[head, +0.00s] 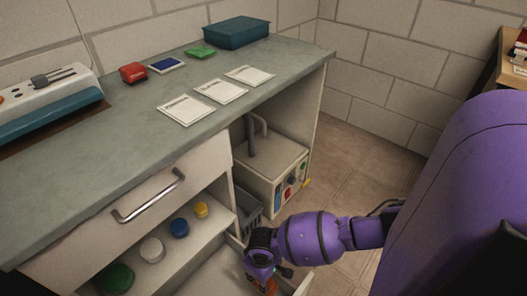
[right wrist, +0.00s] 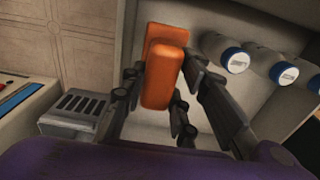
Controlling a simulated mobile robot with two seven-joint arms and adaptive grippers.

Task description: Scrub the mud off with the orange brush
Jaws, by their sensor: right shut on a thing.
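The orange brush (right wrist: 162,85) is between the fingers of my right gripper (right wrist: 160,100) in the right wrist view. The gripper is shut on it, with the brush over a pale inner surface. In the head view my right gripper (head: 266,272) is low at the bottom, at the open lower drawer (head: 212,272). Only a bit of the orange brush (head: 271,287) shows beneath it. I cannot make out mud in either view. My left gripper is in neither view.
Jars with coloured lids, one blue (head: 180,227), stand on a shelf left of the gripper. White-capped jars (right wrist: 230,58) lie right of the brush in the wrist view. A grey basket (right wrist: 75,108) and a white box (head: 270,168) are near. The grey counter (head: 120,140) is above.

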